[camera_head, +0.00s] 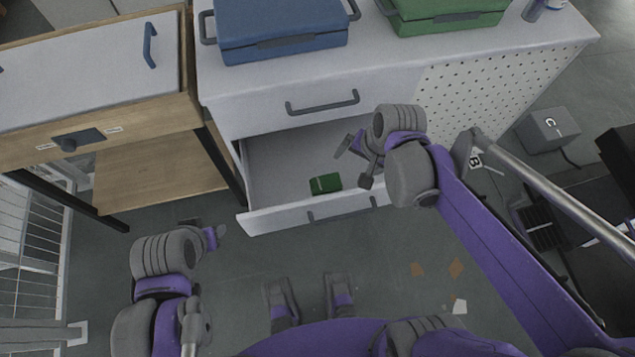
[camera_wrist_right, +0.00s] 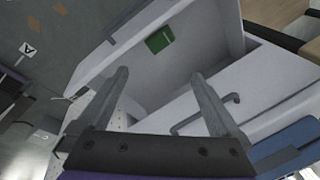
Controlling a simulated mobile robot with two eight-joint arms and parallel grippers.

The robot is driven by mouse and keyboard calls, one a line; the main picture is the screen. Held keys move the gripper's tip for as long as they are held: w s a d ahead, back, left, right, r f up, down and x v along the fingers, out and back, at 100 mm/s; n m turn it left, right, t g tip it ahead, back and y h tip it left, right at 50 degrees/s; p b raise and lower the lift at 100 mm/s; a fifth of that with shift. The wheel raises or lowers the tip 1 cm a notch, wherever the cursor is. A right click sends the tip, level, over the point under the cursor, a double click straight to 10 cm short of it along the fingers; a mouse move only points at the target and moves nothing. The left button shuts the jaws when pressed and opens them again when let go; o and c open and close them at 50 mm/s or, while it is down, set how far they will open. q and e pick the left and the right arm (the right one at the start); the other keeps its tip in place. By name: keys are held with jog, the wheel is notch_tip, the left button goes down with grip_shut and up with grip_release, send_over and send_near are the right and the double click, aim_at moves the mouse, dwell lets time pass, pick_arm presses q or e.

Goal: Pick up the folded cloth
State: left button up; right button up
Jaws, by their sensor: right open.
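A small dark green thing (camera_head: 326,183), which could be the folded cloth, lies in the open lower drawer (camera_head: 268,217) near its front wall. It also shows in the right wrist view (camera_wrist_right: 159,40), beyond the fingertips. I cannot make out folds in it. My right gripper (camera_head: 357,164) is open and empty, above the right part of the drawer, to the right of the green thing and apart from it. In its wrist view the two fingers (camera_wrist_right: 160,75) are spread wide. My left gripper (camera_head: 213,233) is low at the left, in front of the drawer; its fingers show poorly.
A blue case (camera_head: 282,30) and a green case (camera_head: 450,15) sit on the white cabinet top. A closed drawer with a grey handle (camera_head: 322,102) is above the open one. A wooden workbench (camera_head: 160,165) stands at left. A grey box (camera_head: 548,129) is on the floor at right.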

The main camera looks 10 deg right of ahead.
jog(key=w+f+m+g+y+b, duration=0.1)
jog(key=w+f+m+b, duration=0.3)
jog(key=f, duration=0.4)
jog(key=m+g+y+b, duration=0.2)
jog(key=m+b, duration=0.4)
send_near(327, 182)
jog(key=b+x, duration=0.1)
jog(key=x, duration=0.3)
jog(key=shift+a+f, duration=0.1)
jog(key=shift+f, duration=0.05)
jog(key=b+x, duration=0.1)
jog(key=x, duration=0.4)
pick_arm(q)
notch_tip(327, 182, down, 16)
jog(key=shift+d+r+g, duration=0.15)
jog(key=shift+d+g, duration=0.15)
pick_arm(e)
jog(key=c, duration=1.1)
pick_arm(q)
jog(key=shift+s, duration=0.1)
notch_tip(327, 182, up, 3)
jog(key=shift+s+r+p, duration=0.1)
jog(key=shift+s+p, duration=0.05)
jog(key=shift+p, duration=0.9)
pick_arm(e)
notch_tip(327, 182, up, 10)
jog(key=shift+r, duration=0.1)
